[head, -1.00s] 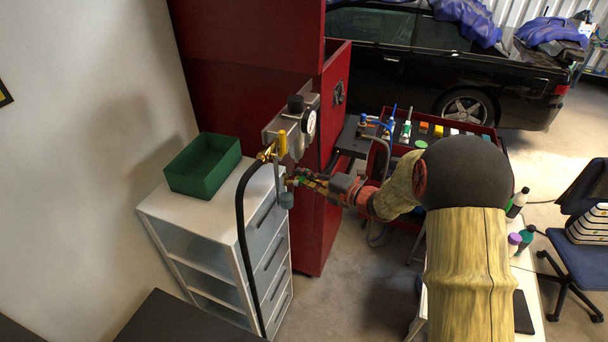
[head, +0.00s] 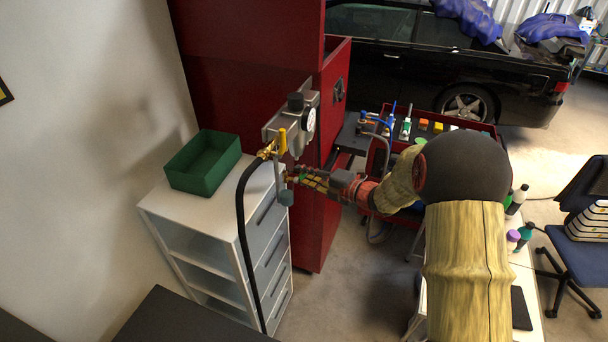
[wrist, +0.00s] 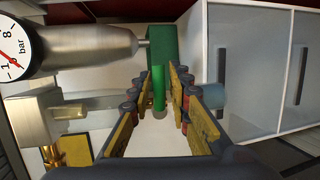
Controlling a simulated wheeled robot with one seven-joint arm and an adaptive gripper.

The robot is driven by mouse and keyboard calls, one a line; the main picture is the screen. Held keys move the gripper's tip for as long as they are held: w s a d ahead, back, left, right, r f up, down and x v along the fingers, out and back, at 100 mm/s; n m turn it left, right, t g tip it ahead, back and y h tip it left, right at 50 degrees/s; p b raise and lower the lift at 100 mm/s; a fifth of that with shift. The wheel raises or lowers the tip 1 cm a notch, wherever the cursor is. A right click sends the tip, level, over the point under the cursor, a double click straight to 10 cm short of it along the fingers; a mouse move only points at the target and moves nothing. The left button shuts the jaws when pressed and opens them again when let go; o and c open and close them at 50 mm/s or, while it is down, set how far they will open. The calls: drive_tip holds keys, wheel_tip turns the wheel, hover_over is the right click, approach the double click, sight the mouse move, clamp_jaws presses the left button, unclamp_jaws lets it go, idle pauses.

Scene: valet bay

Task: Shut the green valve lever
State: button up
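The bright green valve lever (wrist: 159,88) shows in the wrist view as a short upright bar between the two fingers of my gripper (wrist: 161,84). The fingers are apart, with a visible gap on each side of the lever. In the head view my gripper (head: 306,181) is just below and right of the grey valve block (head: 290,122). The lever is small there and hard to make out among the fingers. The pressure gauge (head: 309,119) sits on the block; it also shows at the wrist view's left edge (wrist: 10,55).
A blue-grey cylinder (head: 286,198) hangs below the block, close to my fingers. A yellow fitting (head: 268,151) carries a black hose (head: 241,220). A green bin (head: 181,183) stands on the white drawer cabinet (head: 225,212). A red cabinet (head: 250,75) stands behind.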

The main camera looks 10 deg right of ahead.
drive_tip(key=v, duration=1.2)
